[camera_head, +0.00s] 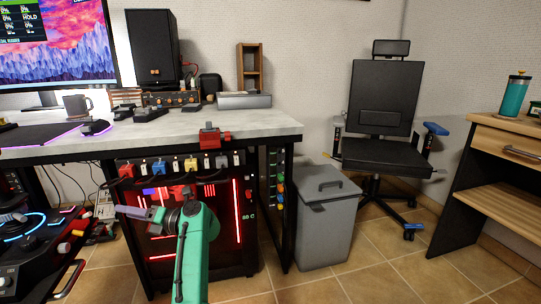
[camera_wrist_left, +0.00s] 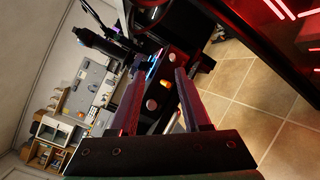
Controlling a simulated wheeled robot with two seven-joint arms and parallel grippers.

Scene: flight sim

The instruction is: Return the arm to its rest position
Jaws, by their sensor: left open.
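My left arm (camera_head: 195,255), teal with a dark wrist, rises from the bottom of the head view, in front of the desk's lower front. Its gripper (camera_head: 136,205) points to the left, below the desk top and in front of the red-lit computer case. In the left wrist view the two dark fingers of the gripper (camera_wrist_left: 160,78) stand apart with nothing between them. The gripper is open and empty. My right gripper is in neither view.
The desk (camera_head: 240,122) holds a monitor, a speaker and a mug. A power strip with coloured plugs (camera_head: 190,164) runs along its front edge. Control panels (camera_head: 25,245) stand close at the left. A grey bin (camera_head: 325,225) and a chair (camera_head: 385,155) are at the right, with open floor before them.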

